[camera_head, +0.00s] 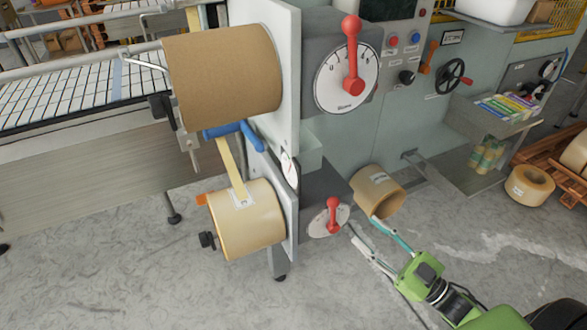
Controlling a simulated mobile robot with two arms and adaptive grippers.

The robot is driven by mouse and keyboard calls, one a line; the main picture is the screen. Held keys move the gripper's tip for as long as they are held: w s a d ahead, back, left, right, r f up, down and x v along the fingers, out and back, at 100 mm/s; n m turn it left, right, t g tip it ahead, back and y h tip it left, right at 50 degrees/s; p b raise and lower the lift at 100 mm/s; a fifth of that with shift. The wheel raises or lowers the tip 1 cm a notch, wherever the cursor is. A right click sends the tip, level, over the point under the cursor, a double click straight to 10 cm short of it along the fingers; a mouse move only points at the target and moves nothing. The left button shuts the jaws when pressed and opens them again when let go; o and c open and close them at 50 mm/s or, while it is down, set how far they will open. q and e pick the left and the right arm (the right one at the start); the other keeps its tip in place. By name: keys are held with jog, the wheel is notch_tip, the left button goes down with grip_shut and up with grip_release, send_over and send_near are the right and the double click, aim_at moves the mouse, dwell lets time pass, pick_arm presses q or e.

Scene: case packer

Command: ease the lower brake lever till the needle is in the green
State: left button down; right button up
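The lower brake lever (333,216) is red with a ball top and stands roughly upright on a small white dial (322,229) low on the machine. A small white gauge (289,170) sits between the two rolls, seen nearly edge-on. Its needle and any green zone are too small to read. My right gripper (363,227) reaches in from the lower right. Its fingers are spread and empty, with the tips just right of the lower lever, apparently not touching it. My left gripper is not in view.
A larger red lever (352,58) stands on a numbered dial (335,80) above. A large brown roll (225,75) and a tan tape roll (246,222) hang at left. A cardboard-coloured roll (380,190) is close behind my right gripper. The floor in front is clear.

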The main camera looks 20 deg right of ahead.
aim_at(333, 214)
jog(key=shift+d, duration=0.1)
jog(key=c, duration=0.9)
jog(key=shift+s+d+m, duration=0.1)
jog(key=shift+d+m, duration=0.1)
jog(key=shift+m, duration=0.2)
grip_shut()
jog(key=d+r+m+g, duration=0.2)
jog(key=d+m+g, duration=0.45)
jog(key=m, duration=1.05)
jog(key=w+a+t+p, duration=0.1)
jog(key=w+a, duration=0.7)
jog(key=shift+a+f+y, duration=0.3)
jog(key=shift+a+y, duration=0.1)
